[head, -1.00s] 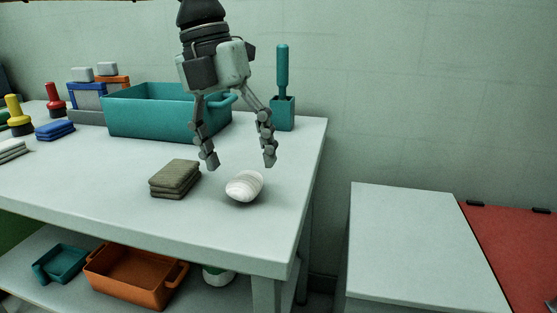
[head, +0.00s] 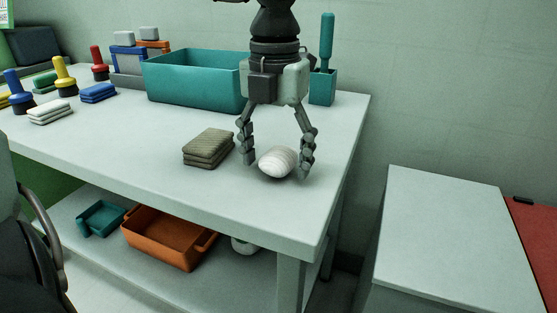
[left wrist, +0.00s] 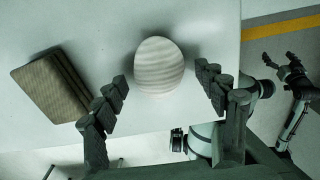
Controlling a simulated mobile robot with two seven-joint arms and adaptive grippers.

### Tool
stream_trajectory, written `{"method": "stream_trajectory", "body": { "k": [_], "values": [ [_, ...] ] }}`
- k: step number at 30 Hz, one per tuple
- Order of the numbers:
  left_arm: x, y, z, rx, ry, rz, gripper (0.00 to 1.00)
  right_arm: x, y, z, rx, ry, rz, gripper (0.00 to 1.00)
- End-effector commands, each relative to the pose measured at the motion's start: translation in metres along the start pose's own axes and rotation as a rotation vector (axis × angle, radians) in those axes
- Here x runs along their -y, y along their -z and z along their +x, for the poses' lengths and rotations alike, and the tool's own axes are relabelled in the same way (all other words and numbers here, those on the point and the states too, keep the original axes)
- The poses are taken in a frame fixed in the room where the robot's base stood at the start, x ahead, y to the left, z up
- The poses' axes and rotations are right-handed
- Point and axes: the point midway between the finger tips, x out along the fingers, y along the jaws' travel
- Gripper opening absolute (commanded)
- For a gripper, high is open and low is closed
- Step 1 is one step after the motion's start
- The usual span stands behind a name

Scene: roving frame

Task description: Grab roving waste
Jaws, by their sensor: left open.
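The roving waste, a white ridged rounded lump (head: 278,162), lies on the pale tabletop (head: 130,140) near its front right corner. My left gripper (head: 277,172) is open and points down over it, with one finger on each side. In the left wrist view the lump (left wrist: 159,66) shows between and beyond the two spread fingers (left wrist: 160,82); I cannot tell whether either finger touches it. Another arm of mine, with its gripper (left wrist: 279,58), shows small at the right of the left wrist view; its opening is unclear.
Folded olive cloths (head: 208,147) lie just left of the lump. A teal bin (head: 190,80) and a teal holder with a handled tool (head: 323,85) stand behind. An orange bin (head: 165,240) sits on the lower shelf. A grey-topped cabinet (head: 450,240) stands right, past a gap.

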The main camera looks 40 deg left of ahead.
Motion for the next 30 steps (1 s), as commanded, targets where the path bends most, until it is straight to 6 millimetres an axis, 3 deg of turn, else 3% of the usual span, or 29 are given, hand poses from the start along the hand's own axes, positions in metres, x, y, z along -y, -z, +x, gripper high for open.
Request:
{"method": "stream_trajectory", "body": {
  "k": [3, 13, 23, 30],
  "values": [
    [0.000, 0.000, 0.000, 0.000, 0.000, 0.000, 0.69, 0.000, 0.002, -0.001, -0.004, 0.000, 0.000, 0.83],
    [0.000, 0.000, -0.001, 0.000, 0.000, 0.000, 0.28, 0.000, 0.007, -0.005, -0.017, 0.001, 0.001, 0.83],
    [0.000, 0.000, -0.001, 0.001, 0.000, 0.000, 0.27, 0.001, 0.006, -0.004, -0.015, 0.003, 0.003, 0.83],
    [0.000, -0.001, -0.019, 0.003, -0.001, 0.001, 0.27, 0.002, 0.004, -0.002, -0.008, 0.003, 0.003, 0.83]
  ]
}}
